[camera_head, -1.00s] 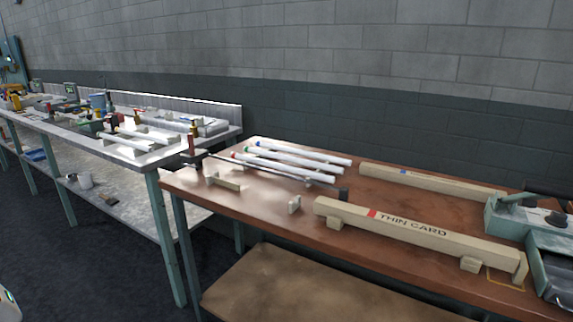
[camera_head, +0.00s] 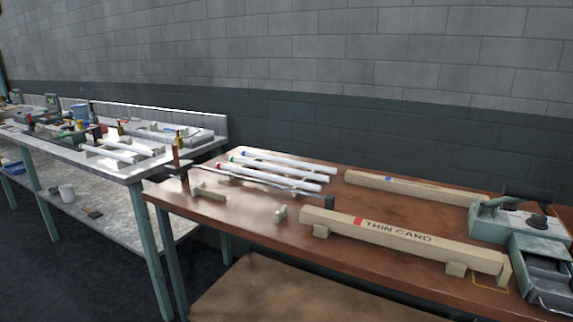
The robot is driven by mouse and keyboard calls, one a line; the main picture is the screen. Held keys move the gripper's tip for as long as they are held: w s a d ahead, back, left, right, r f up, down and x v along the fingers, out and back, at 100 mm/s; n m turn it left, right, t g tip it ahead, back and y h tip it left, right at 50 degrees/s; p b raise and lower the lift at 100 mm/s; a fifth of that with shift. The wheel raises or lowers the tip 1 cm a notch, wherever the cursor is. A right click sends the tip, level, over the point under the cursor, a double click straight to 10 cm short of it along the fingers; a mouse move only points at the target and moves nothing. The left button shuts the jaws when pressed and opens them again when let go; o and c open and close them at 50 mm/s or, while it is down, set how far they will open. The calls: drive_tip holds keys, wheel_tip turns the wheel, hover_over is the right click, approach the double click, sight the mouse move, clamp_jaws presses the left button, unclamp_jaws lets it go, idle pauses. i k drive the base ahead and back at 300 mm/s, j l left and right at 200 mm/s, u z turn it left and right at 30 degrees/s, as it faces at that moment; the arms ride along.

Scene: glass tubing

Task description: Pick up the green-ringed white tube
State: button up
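The green-ringed white tube (camera_head: 279,167) lies on the brown table, the middle one of three white tubes, with its green ring near its left end. A blue-ringed white tube (camera_head: 290,161) lies behind it, and a red-ringed white tube (camera_head: 268,177) lies in front of it. The tubes run roughly parallel and close together; I cannot tell whether they touch. My gripper is not in view.
A dark rod (camera_head: 245,180) on a stand runs along the front of the tubes. A long beam marked THIN CARD (camera_head: 400,238) lies in front, and another beam (camera_head: 415,191) behind. A green-grey machine (camera_head: 510,225) stands right. A cluttered bench (camera_head: 120,178) stands left.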

sight(258, 165)
drive_tip(key=i+j+z, duration=0.45)
drive_tip(key=j, duration=0.15)
drive_tip(key=i+j+z, duration=0.2)
drive_tip(key=j, duration=0.15)
drive_tip(key=j+z, duration=0.25)
drive_tip(key=i+j+z, duration=0.2)
drive_tip(key=j, duration=0.3)
drive_tip(key=i, duration=0.9)
